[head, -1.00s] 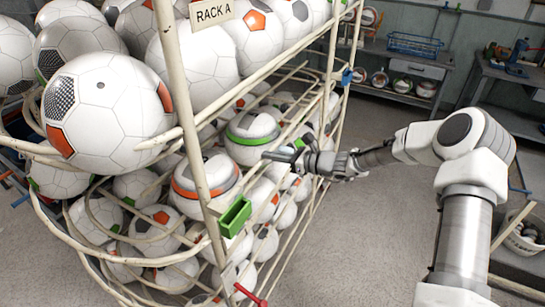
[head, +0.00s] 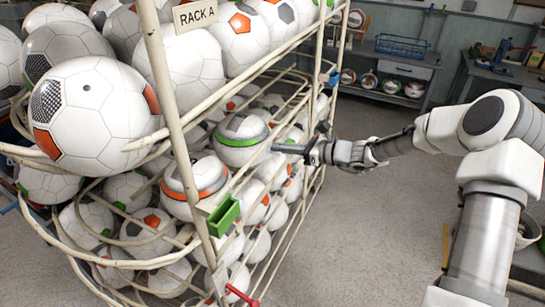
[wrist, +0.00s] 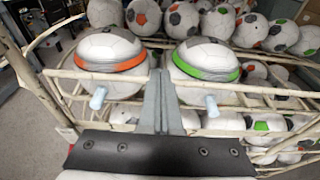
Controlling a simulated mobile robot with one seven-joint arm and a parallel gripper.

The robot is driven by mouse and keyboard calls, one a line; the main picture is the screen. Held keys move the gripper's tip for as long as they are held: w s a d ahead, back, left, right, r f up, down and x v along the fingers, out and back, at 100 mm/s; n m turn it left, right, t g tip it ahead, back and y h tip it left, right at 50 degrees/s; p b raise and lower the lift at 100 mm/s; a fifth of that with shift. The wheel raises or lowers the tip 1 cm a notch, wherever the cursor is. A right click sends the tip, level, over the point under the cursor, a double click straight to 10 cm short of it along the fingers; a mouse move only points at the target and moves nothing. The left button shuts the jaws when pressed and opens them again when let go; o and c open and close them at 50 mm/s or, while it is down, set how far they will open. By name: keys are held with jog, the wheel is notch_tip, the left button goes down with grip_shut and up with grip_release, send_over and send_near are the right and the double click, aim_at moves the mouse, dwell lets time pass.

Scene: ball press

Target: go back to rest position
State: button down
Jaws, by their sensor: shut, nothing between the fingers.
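My gripper (head: 292,149) is shut and empty, stretched out toward the right side of the ball rack (head: 172,90). In the head view its tips lie just right of the green-banded ball (head: 240,150). The closed fingers show in the wrist view (wrist: 161,100), pointing between the orange-banded ball (wrist: 108,62) and the green-banded ball (wrist: 203,70). Both banded balls sit in the rack. A small gap to the tips seems to show, but I cannot tell its depth.
A green holder (head: 223,216) and a red handle (head: 241,295) stick out from the rack's front post. A shelf with a blue basket (head: 402,46) and a workbench (head: 500,75) stand at the back. Grey floor (head: 340,235) is free right of the rack.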

jog(key=s+d+r+n+g+h, duration=0.1)
jog(key=s+r+n+g+h, duration=0.2)
jog(key=s+n, duration=0.4)
jog(key=s+d+r+n+g+h, duration=0.1)
jog(key=s+d+r+n+h, duration=0.15)
jog(key=s+r+n, duration=0.45)
jog(key=s+d+r+n+t+h, duration=0.1)
jog(key=s+d+n+h, duration=0.3)
jog(key=s, duration=0.7)
jog(key=s+d+r+n+t+h, duration=0.2)
jog(key=s+d+n+h, duration=0.2)
jog(key=s+d, duration=0.5)
jog(key=shift+s+d+r+t+h, duration=0.25)
jog(key=shift+s+t+h, duration=0.2)
jog(key=shift+s, duration=0.55)
